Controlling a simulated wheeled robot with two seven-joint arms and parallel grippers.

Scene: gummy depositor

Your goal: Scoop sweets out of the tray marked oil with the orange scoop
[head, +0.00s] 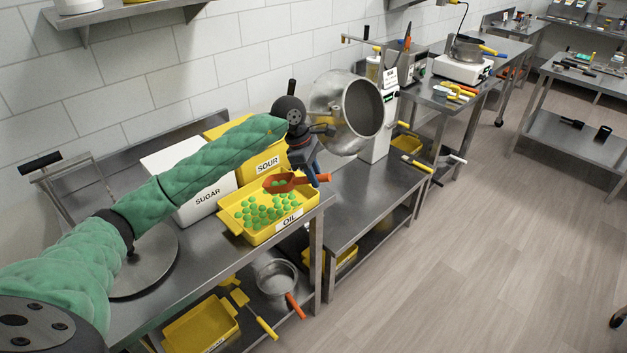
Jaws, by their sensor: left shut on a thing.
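The yellow tray marked OIL (235,224) sits near the front right edge of the steel table. Several green sweets (262,211) are spread over its floor. My left gripper (309,173) is shut on the orange scoop (285,187), above the tray's back right side. The scoop's bowl is over the tray, and a few green sweets appear to be in it. Its handle end sticks out right of the gripper. I cannot tell if the scoop touches the sweets below. My right gripper is not in view.
A white bin marked SUGAR (189,205) and a yellow bin marked SOUR (258,165) stand behind the tray. A metal pot (362,105) on the depositor is close behind my left wrist. A yellow tray (203,325) and a saucepan (277,277) are on the lower shelf.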

